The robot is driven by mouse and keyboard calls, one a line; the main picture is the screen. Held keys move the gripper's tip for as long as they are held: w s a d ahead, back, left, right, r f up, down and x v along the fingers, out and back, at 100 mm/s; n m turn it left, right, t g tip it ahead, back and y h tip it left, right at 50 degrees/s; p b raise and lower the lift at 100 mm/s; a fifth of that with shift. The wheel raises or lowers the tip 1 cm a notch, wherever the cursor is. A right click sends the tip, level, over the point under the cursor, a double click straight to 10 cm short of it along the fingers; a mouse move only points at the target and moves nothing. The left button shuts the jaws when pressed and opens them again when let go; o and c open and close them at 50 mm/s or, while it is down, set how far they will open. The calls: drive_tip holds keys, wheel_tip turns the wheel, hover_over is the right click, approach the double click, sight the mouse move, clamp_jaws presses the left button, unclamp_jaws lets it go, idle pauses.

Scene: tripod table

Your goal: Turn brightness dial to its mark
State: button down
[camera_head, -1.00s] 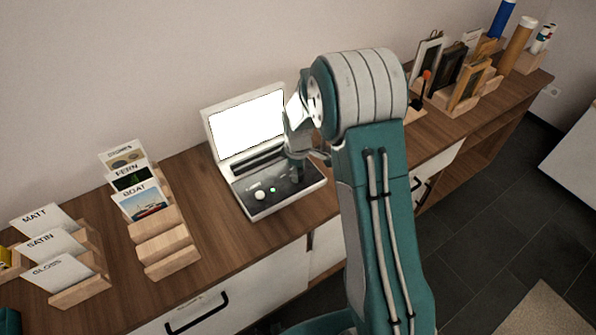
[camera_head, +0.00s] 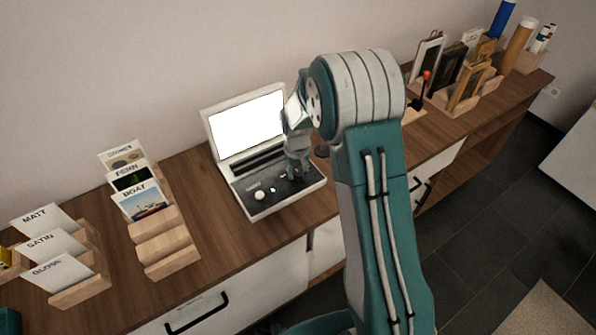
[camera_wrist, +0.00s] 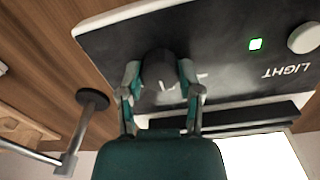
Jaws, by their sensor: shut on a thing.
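The brightness dial (camera_wrist: 158,68) is a dark round knob on the black panel of the white light box (camera_head: 259,206). In the wrist view my gripper (camera_wrist: 160,78) has its two fingers on either side of the dial, shut on it. In the head view my gripper (camera_head: 298,172) reaches down to the right part of the panel and hides the dial.
A white knob (camera_wrist: 304,38) labelled LIGHT and a lit green indicator (camera_wrist: 256,44) are on the same panel. The lit screen (camera_head: 247,122) stands behind. Card holders (camera_head: 165,240) are at left, frames (camera_head: 466,88) at right.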

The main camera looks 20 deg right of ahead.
sight(296, 171)
drive_tip(key=m, duration=0.5)
drive_tip(key=shift+f+m, duration=0.1)
drive_tip(key=shift+m, duration=2.4)
drive_tip(key=shift+c, duration=1.4)
unclamp_jaws()
drive_tip(key=shift+w, duration=0.1)
wheel_tip(296, 171, up, 12)
drive_tip(key=shift+w+a, duration=0.15)
drive_tip(key=shift+a, duration=0.05)
